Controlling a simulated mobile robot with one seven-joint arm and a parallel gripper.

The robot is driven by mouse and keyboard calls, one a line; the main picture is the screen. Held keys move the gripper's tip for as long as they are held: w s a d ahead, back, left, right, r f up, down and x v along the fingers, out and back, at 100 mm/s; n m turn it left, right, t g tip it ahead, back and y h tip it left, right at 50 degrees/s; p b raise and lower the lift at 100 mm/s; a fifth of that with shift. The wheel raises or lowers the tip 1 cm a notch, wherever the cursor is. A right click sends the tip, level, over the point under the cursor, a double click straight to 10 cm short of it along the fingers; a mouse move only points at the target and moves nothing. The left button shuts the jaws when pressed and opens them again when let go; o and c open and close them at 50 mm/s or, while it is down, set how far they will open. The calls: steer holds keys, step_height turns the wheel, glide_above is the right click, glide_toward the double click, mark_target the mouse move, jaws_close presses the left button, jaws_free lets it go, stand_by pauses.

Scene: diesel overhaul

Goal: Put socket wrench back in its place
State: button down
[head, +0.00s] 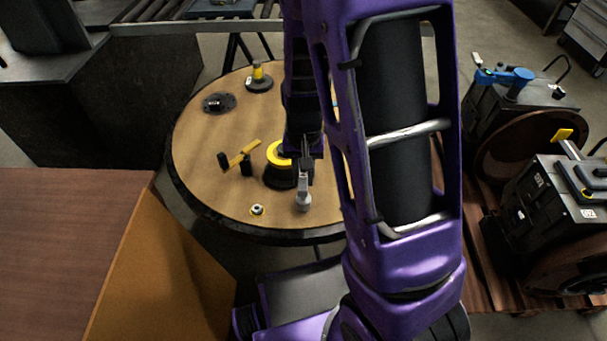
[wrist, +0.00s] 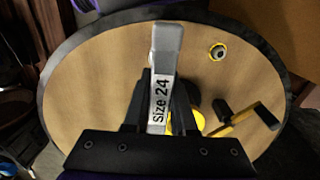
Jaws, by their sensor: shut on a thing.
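The socket wrench (wrist: 163,75) is grey with "Size 24" printed on its handle. My gripper (wrist: 162,98) is shut on its handle in the wrist view. In the head view the wrench (head: 303,192) sticks out below my gripper (head: 306,162), over the front part of the round wooden table (head: 215,140). Its round head is toward the table's near edge. I cannot tell whether it touches the table top. Part of the handle is hidden between the fingers.
A black-and-yellow round piece (head: 279,180) stands beside the gripper. A yellow-handled black tool (head: 240,155) lies left of it, and a small yellow-ringed nut-like part (head: 257,209) lies near the front edge. A dark flanged part (head: 219,103) and a yellow-topped part (head: 259,78) stand farther back.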

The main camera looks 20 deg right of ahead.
steer(key=shift+f+b, duration=0.65)
steer(key=shift+f, duration=0.3)
steer(key=shift+c, duration=0.4)
jaws_free()
steer(key=shift+r, duration=0.15)
step_height(320, 180, up, 6)
steer(key=p, duration=0.5)
steer(key=shift+r+p, duration=0.2)
steer(key=shift+p, duration=0.2)
steer(key=shift+r+p, duration=0.35)
steer(key=shift+r, duration=0.85)
